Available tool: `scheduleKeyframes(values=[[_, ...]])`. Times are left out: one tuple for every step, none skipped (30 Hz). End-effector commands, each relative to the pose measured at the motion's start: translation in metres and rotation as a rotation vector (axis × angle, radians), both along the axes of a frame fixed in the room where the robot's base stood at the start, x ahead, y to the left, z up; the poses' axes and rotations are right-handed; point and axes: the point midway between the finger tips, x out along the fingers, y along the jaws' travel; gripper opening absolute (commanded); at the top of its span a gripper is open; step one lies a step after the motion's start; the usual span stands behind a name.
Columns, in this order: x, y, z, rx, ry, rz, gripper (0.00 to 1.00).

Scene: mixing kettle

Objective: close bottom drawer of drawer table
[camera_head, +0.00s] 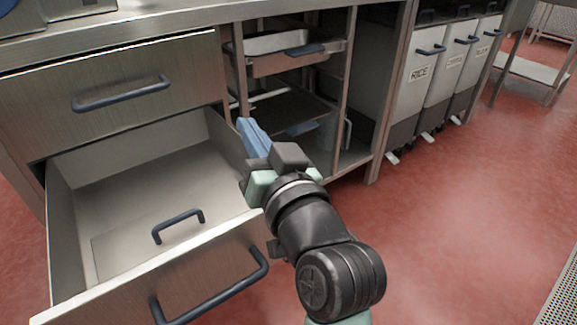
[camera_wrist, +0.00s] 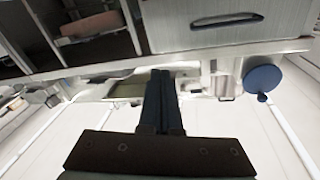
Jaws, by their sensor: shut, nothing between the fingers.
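The drawer table (camera_head: 95,38) is a steel counter at the left of the head view. Its bottom drawer (camera_head: 208,275) is pulled far out, with a dark blue bar handle (camera_head: 215,298) on its front. Its top drawer (camera_head: 120,85) is shut; a shut drawer front with a dark handle also shows in the wrist view (camera_wrist: 250,28). My gripper (camera_head: 242,122) is shut and empty, blue fingertips together, beside the right wall of the bottom drawer and in front of the shelves. Its shut fingers also show in the wrist view (camera_wrist: 162,74). The bottom drawer is not clear there.
A flat panel with a small dark handle (camera_head: 178,226) lies inside the bottom drawer. Open shelves with trays (camera_head: 285,62) stand right of the drawers. White bins (camera_head: 420,75), one labelled RICE, stand farther right. The red floor (camera_head: 450,220) at the right is clear.

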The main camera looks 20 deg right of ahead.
Motion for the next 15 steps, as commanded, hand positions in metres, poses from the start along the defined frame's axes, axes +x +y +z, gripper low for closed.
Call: scheduleKeyframes(values=[[0.0,-0.01,0.009,0.038,0.051,0.007,0.0],[-0.001,-0.014,0.005,0.062,0.078,0.014,0.0],[-0.002,-0.019,0.001,0.094,0.113,0.024,0.0],[-0.004,-0.023,-0.003,0.12,0.137,0.031,0.0],[-0.006,-0.027,-0.006,0.145,0.161,0.038,0.0],[-0.009,-0.031,-0.009,0.18,0.191,0.048,0.0],[-0.012,-0.035,-0.012,0.206,0.213,0.054,0.0],[-0.015,-0.038,-0.014,0.234,0.234,0.062,0.0],[-0.02,-0.042,-0.017,0.273,0.26,0.07,0.0],[-0.024,-0.044,-0.018,0.302,0.278,0.077,0.0],[-0.028,-0.048,-0.021,0.334,0.297,0.083,0.0],[-0.036,-0.051,-0.025,0.382,0.322,0.093,0.0],[-0.043,-0.055,-0.03,0.426,0.343,0.1,0.0],[-0.052,-0.058,-0.037,0.478,0.364,0.109,0.0],[-0.07,-0.064,-0.054,0.579,0.396,0.12,0.0]])
